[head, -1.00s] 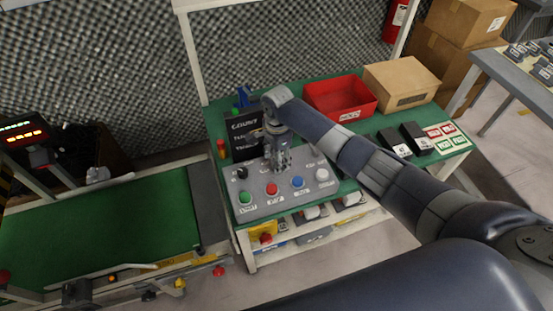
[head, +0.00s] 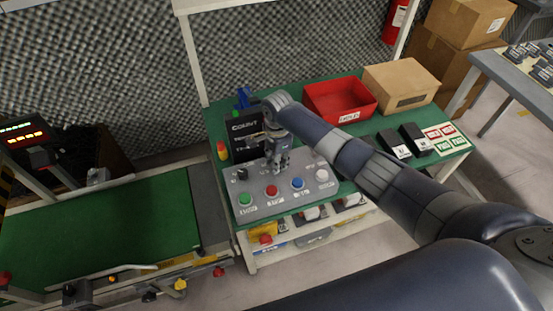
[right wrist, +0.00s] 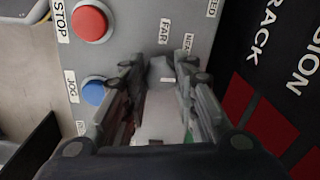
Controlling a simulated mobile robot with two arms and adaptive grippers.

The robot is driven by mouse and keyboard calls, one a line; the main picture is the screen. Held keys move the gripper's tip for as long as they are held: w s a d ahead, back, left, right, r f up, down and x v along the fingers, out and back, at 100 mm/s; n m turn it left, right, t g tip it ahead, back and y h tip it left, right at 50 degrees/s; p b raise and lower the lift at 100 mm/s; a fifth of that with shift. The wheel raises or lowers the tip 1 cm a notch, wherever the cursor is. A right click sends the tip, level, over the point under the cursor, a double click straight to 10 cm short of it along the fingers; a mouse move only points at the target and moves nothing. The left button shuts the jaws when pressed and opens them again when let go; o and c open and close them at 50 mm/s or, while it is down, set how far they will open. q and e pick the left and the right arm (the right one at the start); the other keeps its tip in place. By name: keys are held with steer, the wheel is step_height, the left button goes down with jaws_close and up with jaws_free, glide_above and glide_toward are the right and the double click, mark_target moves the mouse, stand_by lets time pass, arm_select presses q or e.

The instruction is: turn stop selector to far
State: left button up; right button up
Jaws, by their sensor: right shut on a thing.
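The stop selector is a grey knob (right wrist: 161,70) on the grey control panel (right wrist: 130,50), with a small pale mark on it. Its FAR label (right wrist: 165,31) and a partly visible NEAR label (right wrist: 188,43) sit beside it in the right wrist view. My right gripper (right wrist: 162,78) has its two fingers on either side of the knob and is shut on it. In the head view my right gripper (head: 277,168) points down at the panel (head: 258,208) behind the buttons and hides the knob. Which label the mark points to is unclear. My left gripper is not in view.
Green (head: 245,199), red (head: 271,191), blue (head: 297,184) and white (head: 322,175) buttons line the panel's front. A black knob (head: 241,174) is at its left. A dark sign (head: 243,127) stands behind; a red bin (head: 340,98) stands right of it.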

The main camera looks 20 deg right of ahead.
steer(key=n+p, duration=0.2)
steer(key=shift+r+n+p, duration=0.15)
steer(key=shift+n+p, duration=0.15)
steer(key=shift+p, duration=0.1)
steer(key=n+p, duration=0.1)
steer(key=n, duration=0.2)
steer(key=shift+n, duration=0.3)
steer(key=n+p, duration=0.1)
steer(key=n, duration=0.4)
steer(key=shift+f, duration=0.2)
steer(key=n, duration=0.6)
steer(key=shift+n, duration=0.3)
steer(key=o, duration=1.1)
steer(key=shift+w+r, duration=0.1)
